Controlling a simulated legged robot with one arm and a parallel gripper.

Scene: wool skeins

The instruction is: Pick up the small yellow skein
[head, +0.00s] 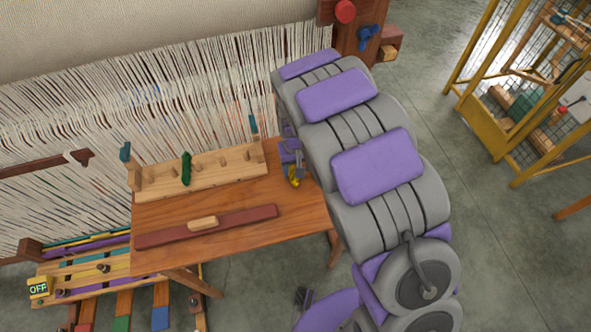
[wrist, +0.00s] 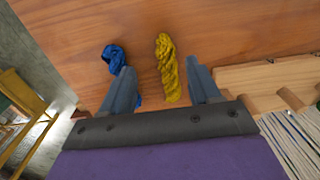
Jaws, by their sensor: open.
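The yellow skein (wrist: 168,66) lies twisted on the wooden table (wrist: 230,25). In the wrist view it lies between the two spread fingers of my gripper (wrist: 161,73), nearer the middle than either finger; no contact shows. In the head view, part of the yellow skein (head: 294,183) shows beside my gripper (head: 296,166) near the table's right end. My gripper is open and empty. I cannot tell its exact height above the table. A blue skein (wrist: 113,55) lies left of the yellow one in the wrist view, partly hidden by the left finger.
A wooden peg rack (head: 215,172) with a green skein (head: 186,168) stands along the table's back. A red-brown bar with a light wooden handle (head: 203,223) lies in front. Loom threads (head: 70,150) hang behind. A yellow-framed cart (head: 485,128) stands at right.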

